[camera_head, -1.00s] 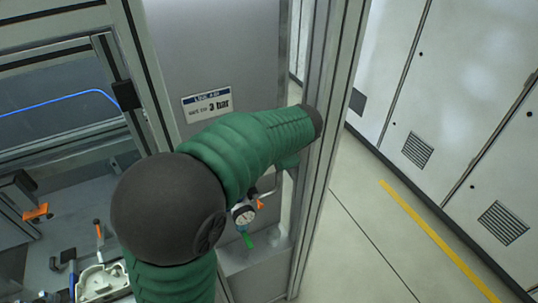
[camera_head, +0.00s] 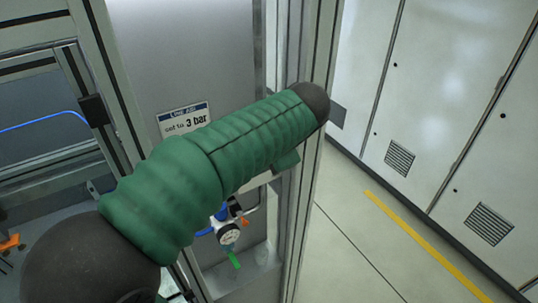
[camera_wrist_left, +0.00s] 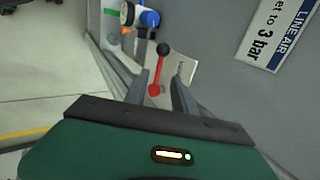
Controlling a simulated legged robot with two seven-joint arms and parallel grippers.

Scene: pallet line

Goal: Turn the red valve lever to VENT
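The red valve lever (camera_wrist_left: 158,72), with a black knob at its end, shows in the left wrist view. A pale plate with small unreadable lettering (camera_wrist_left: 181,70) lies beside it. My left gripper (camera_wrist_left: 158,90) is open. Its two fingers stand on either side of the lever's red base in the picture, with a gap on both sides; I cannot tell how near they are in depth. In the head view my green left arm hides the lever and the gripper. My right gripper is in neither view.
A regulator with a round gauge (camera_head: 229,234) and a green tag (camera_head: 234,260) sits below my arm. A LINE AIR sign reading set to 3 bar (camera_head: 184,120) is on the grey panel. A metal frame post (camera_head: 310,190) stands right of it, with open floor (camera_head: 350,250) beyond.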

